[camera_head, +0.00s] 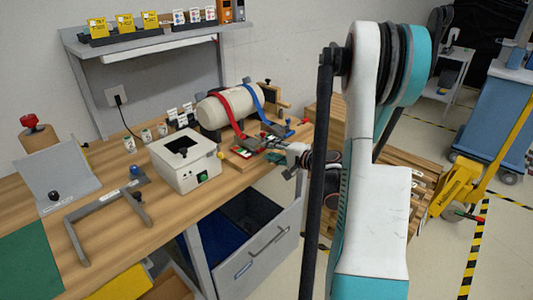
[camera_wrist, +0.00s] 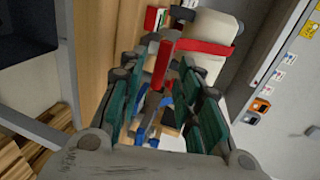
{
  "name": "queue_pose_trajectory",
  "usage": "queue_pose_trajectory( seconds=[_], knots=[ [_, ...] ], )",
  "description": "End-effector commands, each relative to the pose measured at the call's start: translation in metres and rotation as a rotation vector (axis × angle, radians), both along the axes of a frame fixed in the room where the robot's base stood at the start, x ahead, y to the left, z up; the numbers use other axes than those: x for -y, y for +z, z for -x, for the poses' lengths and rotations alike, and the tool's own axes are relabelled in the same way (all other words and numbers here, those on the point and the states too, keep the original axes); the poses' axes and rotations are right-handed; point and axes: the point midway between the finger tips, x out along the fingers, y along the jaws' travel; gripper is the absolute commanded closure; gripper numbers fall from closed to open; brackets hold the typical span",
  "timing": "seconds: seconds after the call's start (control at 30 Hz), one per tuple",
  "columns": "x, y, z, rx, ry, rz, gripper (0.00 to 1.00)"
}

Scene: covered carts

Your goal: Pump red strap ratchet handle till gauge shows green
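A cream cylinder (camera_head: 213,112) lies on a wooden stand at the back of the bench, with a red strap (camera_head: 233,110) and a blue strap (camera_head: 255,100) around it. The red strap (camera_wrist: 203,47) also shows in the wrist view, with a red handle-like part (camera_wrist: 162,65) running between my fingers. Grey ratchet parts are partly hidden there. A small red, white and green plate (camera_head: 241,150), perhaps the gauge, sits in front of the cylinder; its reading is too small to tell. My gripper (camera_wrist: 163,108) is open around the ratchet area, its green-padded fingers apart; contact is unclear.
A white box (camera_head: 185,165) with a black top opening stands left of the stand. A grey frame (camera_head: 105,210) lies further left. Open drawers (camera_head: 265,235) stick out below the bench. A wooden pallet (camera_head: 410,170) and yellow jack stand at right.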

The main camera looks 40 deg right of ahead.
Motion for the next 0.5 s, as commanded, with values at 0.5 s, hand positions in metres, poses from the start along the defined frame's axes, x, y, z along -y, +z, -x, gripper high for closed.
queue_pose_trajectory(
  seconds=[0.5],
  knots=[
    [-0.002, -0.005, -0.025, 0.000, 0.000, 0.000, 0.69]
  ],
)
